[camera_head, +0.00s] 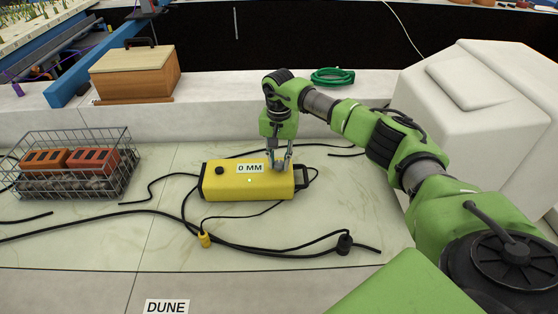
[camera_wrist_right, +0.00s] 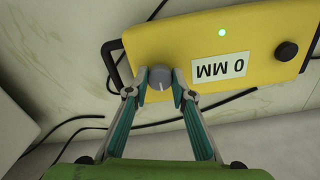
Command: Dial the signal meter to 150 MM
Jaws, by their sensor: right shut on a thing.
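The signal meter (camera_head: 230,185) is a yellow box lying on the pale bench in the middle of the head view. Its label (camera_head: 250,169) reads 0 MM, and a small green light (camera_wrist_right: 222,32) glows beside the label. A black knob (camera_head: 219,171) sits at its left end in the head view. My right gripper (camera_head: 279,168) reaches down over the meter's right end. In the right wrist view my right gripper (camera_wrist_right: 159,82) is shut on a grey dial (camera_wrist_right: 160,76), one finger on each side. My left gripper is not in view.
A wire basket of bricks (camera_head: 125,140) stands at left. A wooden box (camera_head: 135,72) and a green coil (camera_head: 332,76) sit behind on the ledge.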

